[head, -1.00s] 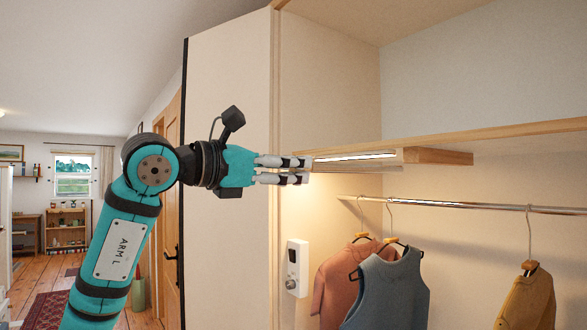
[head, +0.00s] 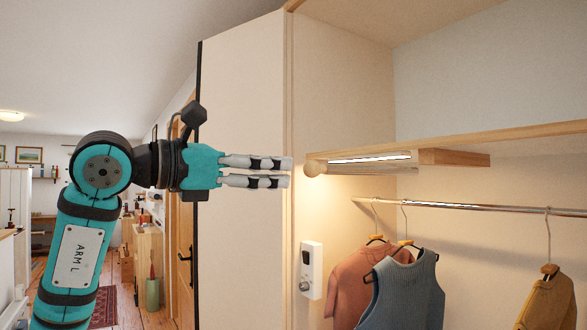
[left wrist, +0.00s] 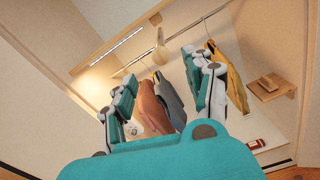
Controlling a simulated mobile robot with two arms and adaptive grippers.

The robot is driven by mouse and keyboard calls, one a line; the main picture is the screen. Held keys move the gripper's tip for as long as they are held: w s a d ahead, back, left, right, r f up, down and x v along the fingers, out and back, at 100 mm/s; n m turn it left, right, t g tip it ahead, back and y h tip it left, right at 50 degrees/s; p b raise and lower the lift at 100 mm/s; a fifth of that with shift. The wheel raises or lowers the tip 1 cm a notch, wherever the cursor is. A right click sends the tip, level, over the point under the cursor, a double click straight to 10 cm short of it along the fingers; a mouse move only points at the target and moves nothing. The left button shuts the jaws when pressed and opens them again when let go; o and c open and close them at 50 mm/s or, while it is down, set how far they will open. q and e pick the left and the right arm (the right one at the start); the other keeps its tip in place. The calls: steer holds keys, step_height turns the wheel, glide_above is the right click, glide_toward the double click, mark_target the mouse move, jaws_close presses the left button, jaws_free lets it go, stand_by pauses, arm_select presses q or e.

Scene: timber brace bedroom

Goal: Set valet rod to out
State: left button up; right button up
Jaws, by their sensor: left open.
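The valet rod shows as a round pale wooden knob (head: 315,168) on a thin bar beneath the left end of the lit shelf, inside the wardrobe. I cannot tell how far out the rod is. My left gripper (head: 291,172) is level with the knob, just to its left in the head view, with a small visible gap. Its fingers point right, open and empty. In the left wrist view its two fingers (left wrist: 163,92) stand apart, and a pale wooden piece (left wrist: 160,42), probably the knob, shows beyond the gap. My right gripper is not in view.
A chrome hanging rail (head: 450,206) with several garments on hangers runs below the shelf (head: 455,158). A white control box (head: 311,270) is on the wardrobe's inner side wall. The wardrobe's outer panel (head: 245,100) stands behind my gripper. Open floor lies at the far left.

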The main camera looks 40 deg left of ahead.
arm_select(q)
steer(key=shift+v, duration=2.3)
